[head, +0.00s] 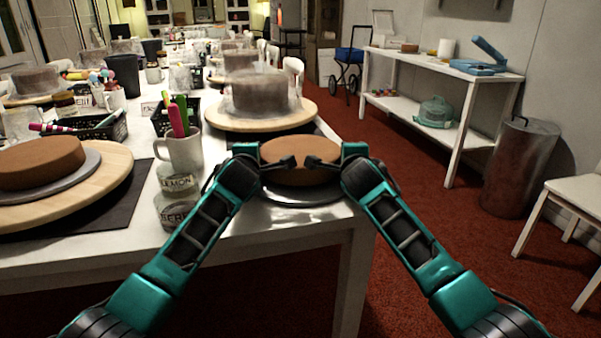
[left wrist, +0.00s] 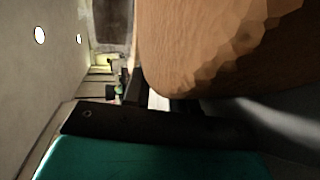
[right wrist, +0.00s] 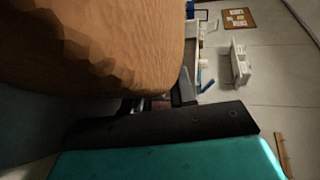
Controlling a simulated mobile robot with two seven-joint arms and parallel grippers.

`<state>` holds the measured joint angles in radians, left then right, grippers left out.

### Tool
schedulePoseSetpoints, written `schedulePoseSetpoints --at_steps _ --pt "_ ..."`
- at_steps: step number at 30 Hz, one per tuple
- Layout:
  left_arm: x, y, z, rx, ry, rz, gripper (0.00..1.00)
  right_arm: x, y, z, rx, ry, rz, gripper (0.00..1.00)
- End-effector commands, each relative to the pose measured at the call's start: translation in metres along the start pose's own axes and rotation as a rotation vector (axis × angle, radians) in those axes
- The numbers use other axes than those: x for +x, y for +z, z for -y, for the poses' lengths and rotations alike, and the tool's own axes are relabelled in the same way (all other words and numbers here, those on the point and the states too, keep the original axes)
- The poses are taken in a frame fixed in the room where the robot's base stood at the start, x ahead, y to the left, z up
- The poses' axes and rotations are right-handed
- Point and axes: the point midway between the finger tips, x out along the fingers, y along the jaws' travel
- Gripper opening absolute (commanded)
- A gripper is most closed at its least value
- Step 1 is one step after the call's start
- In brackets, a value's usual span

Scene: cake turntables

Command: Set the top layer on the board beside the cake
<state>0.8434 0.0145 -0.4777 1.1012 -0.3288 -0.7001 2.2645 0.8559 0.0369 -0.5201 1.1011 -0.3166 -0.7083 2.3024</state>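A brown round cake layer (head: 300,174) is between my two grippers at the table's near right end. It is above a dark, shiny round board (head: 300,194); I cannot tell whether they touch. My left gripper (head: 272,157) is at the layer's left side and my right gripper (head: 328,157) at its right side. Whether their fingers are open or shut is unclear. The layer fills much of the left wrist view (left wrist: 220,45) and the right wrist view (right wrist: 95,45). A wider brown cake (head: 42,162) sits on a grey disc on a wooden turntable (head: 100,190) at the left.
A cup of pens (head: 181,153) and two labelled jars, lemon (head: 178,181) and berry (head: 177,208), stand left of my left gripper. Another wooden turntable (head: 262,119) with a covered cake (head: 260,95) is behind the layer. The table's front edge is close below the board.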

Motion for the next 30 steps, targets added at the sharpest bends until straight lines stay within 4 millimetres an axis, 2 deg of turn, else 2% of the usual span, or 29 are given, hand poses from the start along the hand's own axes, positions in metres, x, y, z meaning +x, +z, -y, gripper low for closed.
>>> schedulePoseSetpoints --at_steps 1,5,13,17,25,30 --pt "-0.003 0.012 -0.004 -0.004 0.012 0.027 0.26 -0.003 0.013 0.003 0.003 -0.01 0.028 0.26" --pt "-0.003 0.007 -0.004 -0.002 0.012 0.026 0.26 -0.003 0.008 0.003 0.003 -0.01 0.028 0.26" --pt "-0.003 -0.002 -0.003 -0.001 0.007 0.022 0.5 -0.003 -0.002 0.002 0.002 -0.007 0.022 0.26" --pt "-0.002 -0.004 -0.001 0.0 0.004 0.017 0.52 -0.002 -0.004 0.002 0.001 -0.005 0.018 0.26" --pt "-0.001 -0.008 0.001 0.001 -0.001 0.01 0.52 -0.002 -0.006 0.001 0.0 -0.004 0.014 0.51" --pt "-0.001 -0.009 0.002 0.002 -0.003 0.007 0.52 -0.001 -0.007 0.0 0.0 -0.002 0.012 0.51"
